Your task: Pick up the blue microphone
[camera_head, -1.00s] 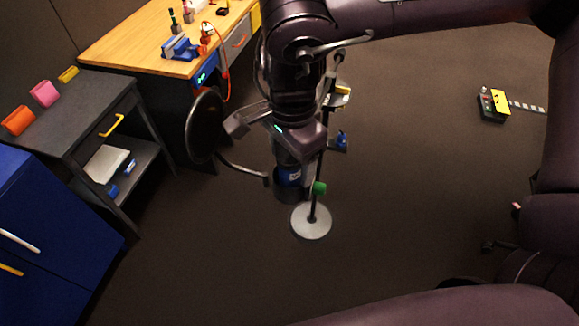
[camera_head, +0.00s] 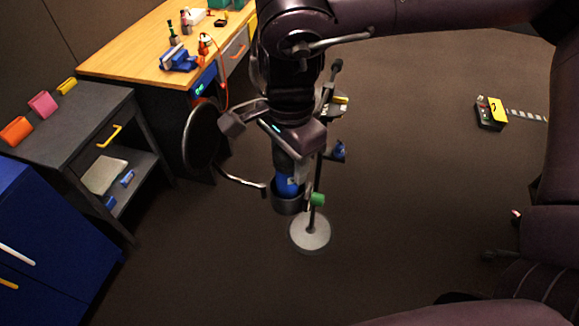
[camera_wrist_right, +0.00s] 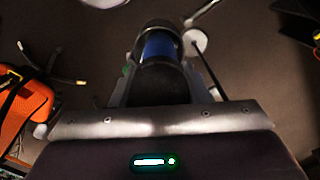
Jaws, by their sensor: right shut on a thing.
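The blue microphone (camera_head: 287,187) is upright, a dark cylinder with a blue band, beside the black pole of a stand with a pale round base (camera_head: 310,232). My right gripper (camera_head: 292,170) is shut on it from above. In the right wrist view the microphone (camera_wrist_right: 160,48) lies between the fingers of the right gripper (camera_wrist_right: 163,85), its blue band beyond the dark near part. The gripper hides part of it in the head view. I cannot tell whether it still touches the stand. My left gripper is not in view.
A round pop filter (camera_head: 202,135) on a bent arm is close left of the microphone. A wooden workbench (camera_head: 130,55), a grey shelf unit (camera_head: 70,118) and a blue cabinet (camera_head: 50,240) stand left.

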